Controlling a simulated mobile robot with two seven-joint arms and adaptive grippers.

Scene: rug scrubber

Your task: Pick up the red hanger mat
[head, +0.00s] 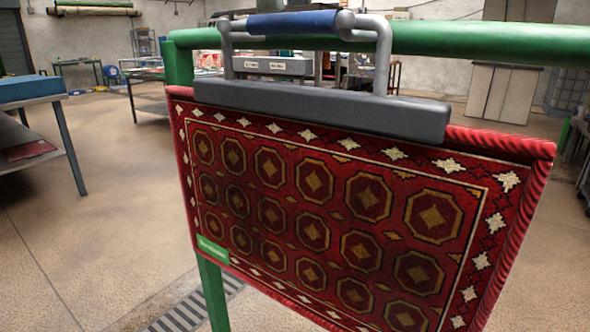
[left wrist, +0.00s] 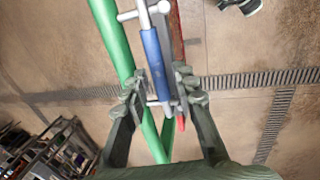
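The red patterned hanger mat (head: 330,215) hangs upright from a grey clamp bar (head: 320,108) in the head view. The hanger has a blue handle grip (head: 292,22) on top, beside a green rail (head: 480,42). In the left wrist view the blue handle (left wrist: 152,55) lies between the fingers of my left gripper (left wrist: 160,86). The fingers are spread on either side of it, with gaps showing. From this angle I cannot tell whether either finger touches it. The mat shows edge-on as a thin red strip there. My right gripper is in neither view.
The green rail (left wrist: 112,40) runs close along the left finger in the left wrist view. A table with a blue top (head: 30,90) stands at left in the head view. A floor grate (head: 190,308) lies below the mat. Open floor shows at left.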

